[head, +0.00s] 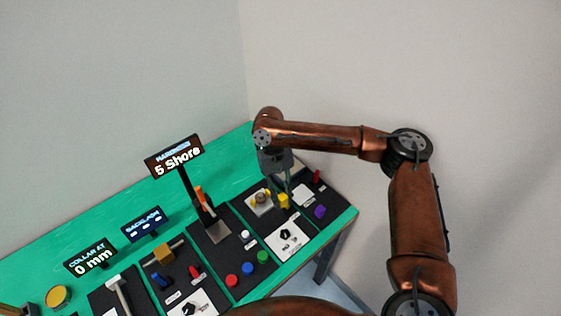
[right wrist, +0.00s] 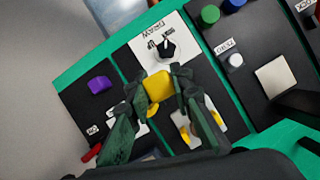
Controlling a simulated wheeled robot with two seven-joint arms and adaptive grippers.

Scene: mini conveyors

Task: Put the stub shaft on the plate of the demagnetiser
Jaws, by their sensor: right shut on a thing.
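My right gripper (right wrist: 160,82) is shut on a yellow block-like piece (right wrist: 158,86), which also shows below the fingers in the head view (head: 284,201). It looks like the stub shaft, but its shape is partly hidden by the fingers. It is over a black panel; I cannot tell whether it touches the panel. Beside it is a pale plate (head: 252,208) with yellow parts and a brownish round part. A white dial panel (right wrist: 168,46) lies in front, with a black knob. I cannot read which station is the demagnetiser. My left gripper is out of view.
A purple block (head: 320,212) and a red switch (head: 317,176) are on the panel to the right. Red, blue and green buttons (head: 262,257) lie to the left. A display post (head: 185,190) stands at the left.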

